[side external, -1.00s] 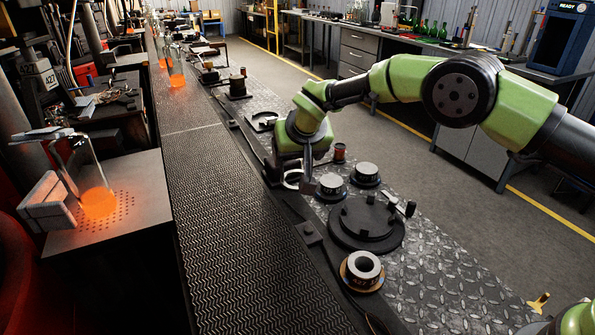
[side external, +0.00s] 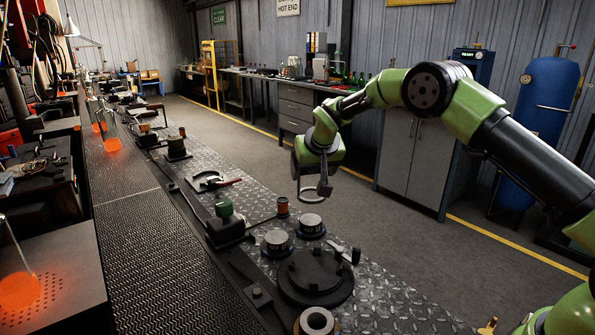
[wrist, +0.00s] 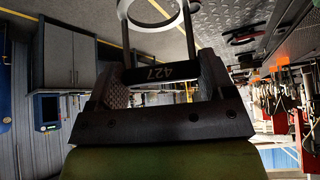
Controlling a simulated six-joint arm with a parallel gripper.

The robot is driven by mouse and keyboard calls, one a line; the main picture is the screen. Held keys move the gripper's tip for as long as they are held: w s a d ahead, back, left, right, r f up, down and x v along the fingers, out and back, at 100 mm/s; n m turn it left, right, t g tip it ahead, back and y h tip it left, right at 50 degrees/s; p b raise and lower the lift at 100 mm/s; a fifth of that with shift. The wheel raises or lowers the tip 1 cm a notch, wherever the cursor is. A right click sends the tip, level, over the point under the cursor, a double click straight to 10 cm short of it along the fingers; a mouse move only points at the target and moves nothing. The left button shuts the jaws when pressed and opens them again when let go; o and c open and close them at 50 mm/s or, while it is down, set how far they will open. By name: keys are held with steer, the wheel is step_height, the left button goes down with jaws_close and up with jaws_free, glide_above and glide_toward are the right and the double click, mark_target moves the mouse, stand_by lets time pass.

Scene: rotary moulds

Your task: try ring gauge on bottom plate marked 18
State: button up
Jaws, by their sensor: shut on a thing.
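My gripper (side external: 312,178) is shut on the ring gauge (side external: 324,192) and holds it in the air above the diamond-plate deck. In the wrist view the gauge shows a pale ring (wrist: 155,27) on two prongs, with a dark handle marked 427 (wrist: 160,73) between the gripper fingers (wrist: 163,82). I cannot read an 18 on any plate.
A large dark round mould base (side external: 315,280) with a side handle lies in front of the two plates. The conveyor (side external: 150,225) runs along the left. Grey floor is open at the right.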

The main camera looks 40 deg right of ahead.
glide_above(311, 220)
steer(key=shift+f, duration=2.6)
steer(key=shift+f, duration=0.65)
steer(key=shift+r, duration=0.15)
steer(key=shift+r, duration=2.45)
